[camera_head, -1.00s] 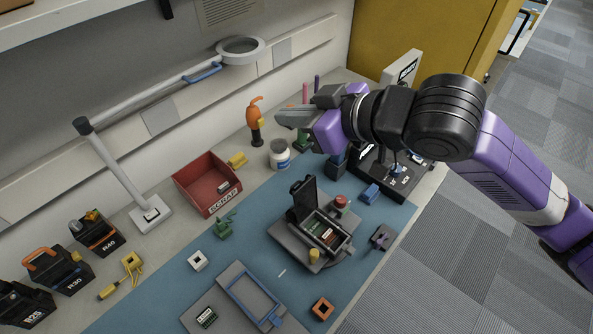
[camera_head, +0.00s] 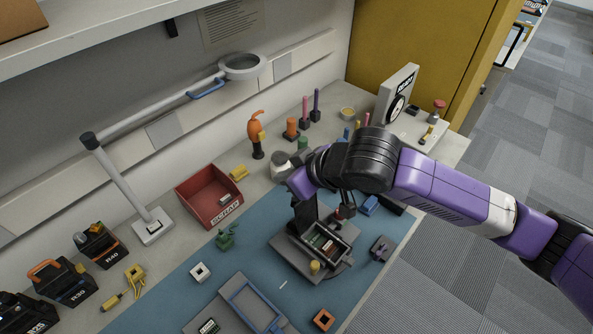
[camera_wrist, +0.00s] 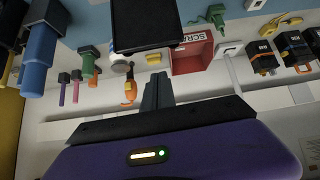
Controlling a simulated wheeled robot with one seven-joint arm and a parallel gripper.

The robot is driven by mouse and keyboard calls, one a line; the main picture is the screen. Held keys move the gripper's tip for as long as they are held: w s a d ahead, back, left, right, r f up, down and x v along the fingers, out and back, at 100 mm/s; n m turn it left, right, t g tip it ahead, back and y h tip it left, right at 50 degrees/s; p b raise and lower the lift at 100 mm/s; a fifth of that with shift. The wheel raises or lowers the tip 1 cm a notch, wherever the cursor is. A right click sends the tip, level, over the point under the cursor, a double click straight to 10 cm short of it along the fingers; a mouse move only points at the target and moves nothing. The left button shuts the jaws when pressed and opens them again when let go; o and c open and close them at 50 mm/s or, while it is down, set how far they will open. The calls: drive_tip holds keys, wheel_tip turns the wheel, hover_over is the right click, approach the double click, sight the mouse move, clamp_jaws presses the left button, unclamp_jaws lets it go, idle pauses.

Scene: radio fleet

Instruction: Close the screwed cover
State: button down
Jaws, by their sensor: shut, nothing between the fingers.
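The dark device box (camera_head: 327,240) sits on a grey fixture on the blue mat, with its inside exposed. Its black cover (camera_head: 305,212) stands upright, open, at the box's back-left edge. In the wrist view a large black panel, likely this cover (camera_wrist: 147,22), is just ahead of my fingers. My gripper (camera_wrist: 157,92) is shut and empty. In the head view the purple gripper body is just above and behind the cover; its fingertips are hidden there. I cannot tell whether they touch the cover. No screws can be made out clearly.
A yellow knob (camera_head: 315,267) stands at the fixture's front. A red scrap bin (camera_head: 209,196) is to the left, and a white jar (camera_head: 279,160) is behind my gripper. A grey tray (camera_head: 246,304) lies in front.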

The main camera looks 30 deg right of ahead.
sight(301, 209)
drive_tip(key=shift+s+d+f+p, duration=0.3)
drive_tip(key=shift+s+f, duration=0.25)
drive_tip(key=shift+s, duration=0.2)
drive_tip(key=shift+s+d+f+p, duration=0.15)
drive_tip(key=shift+s+d+f, duration=0.1)
drive_tip(key=shift+s+f, duration=0.4)
